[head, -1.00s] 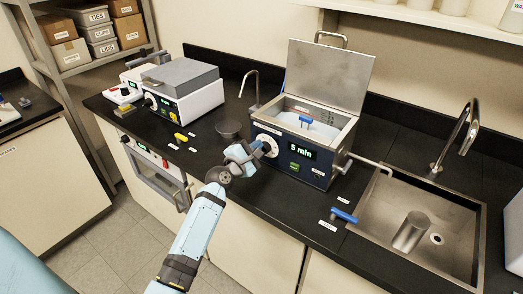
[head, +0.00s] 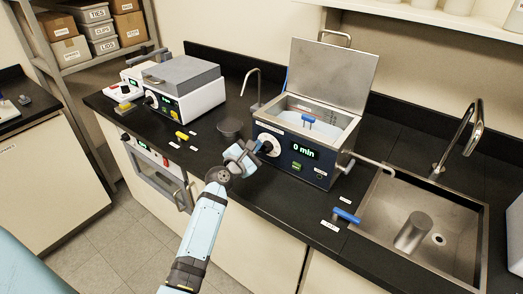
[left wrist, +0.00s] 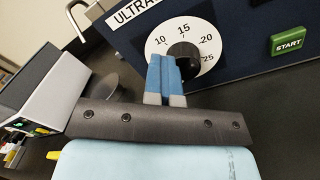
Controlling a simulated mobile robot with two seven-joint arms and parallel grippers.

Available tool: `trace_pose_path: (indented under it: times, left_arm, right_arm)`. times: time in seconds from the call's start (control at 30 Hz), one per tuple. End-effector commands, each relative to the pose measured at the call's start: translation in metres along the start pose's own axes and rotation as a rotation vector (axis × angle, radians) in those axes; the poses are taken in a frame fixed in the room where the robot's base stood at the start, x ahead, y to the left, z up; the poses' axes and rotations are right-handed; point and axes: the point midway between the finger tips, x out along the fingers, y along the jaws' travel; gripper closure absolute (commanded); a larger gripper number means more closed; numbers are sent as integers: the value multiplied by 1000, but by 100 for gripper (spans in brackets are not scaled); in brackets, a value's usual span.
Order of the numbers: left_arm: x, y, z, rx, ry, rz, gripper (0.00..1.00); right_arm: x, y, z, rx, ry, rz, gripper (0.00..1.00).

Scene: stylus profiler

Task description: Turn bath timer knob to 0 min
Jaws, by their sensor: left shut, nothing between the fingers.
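The ultrasonic bath (head: 318,176) is a dark blue box with a steel tank and a raised lid. The timer knob (left wrist: 188,56) is black on a white dial with numbers in the left wrist view; in the head view the knob (head: 269,147) is partly hidden by my gripper. My left gripper (head: 258,147) is shut and empty at the knob. Its blue fingers (left wrist: 163,66) are together in front of the knob's left side; I cannot tell whether they touch it. My right gripper is not in view.
A green START button (left wrist: 289,41) sits right of the dial.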

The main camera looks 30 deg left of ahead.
Motion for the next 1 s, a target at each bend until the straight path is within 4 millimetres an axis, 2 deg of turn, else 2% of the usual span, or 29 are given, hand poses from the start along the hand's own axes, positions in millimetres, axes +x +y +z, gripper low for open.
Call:
trace_pose_path:
  times: [0.03,0.17,0.23,0.6,1.0]
  left_arm:
    - [-11,-34,-11,-19,17,-70,91]
    - [-26,-33,-10,-20,18,-70,91]
    - [-35,-32,-10,-20,18,-70,77]
    - [-76,-22,-8,-14,15,-56,77]
    - [-82,-19,-7,-12,13,-52,77]
  right_arm:
    - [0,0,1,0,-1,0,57]
    - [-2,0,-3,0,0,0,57]
    - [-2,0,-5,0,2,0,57]
    - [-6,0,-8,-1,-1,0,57]
    - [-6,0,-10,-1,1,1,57]
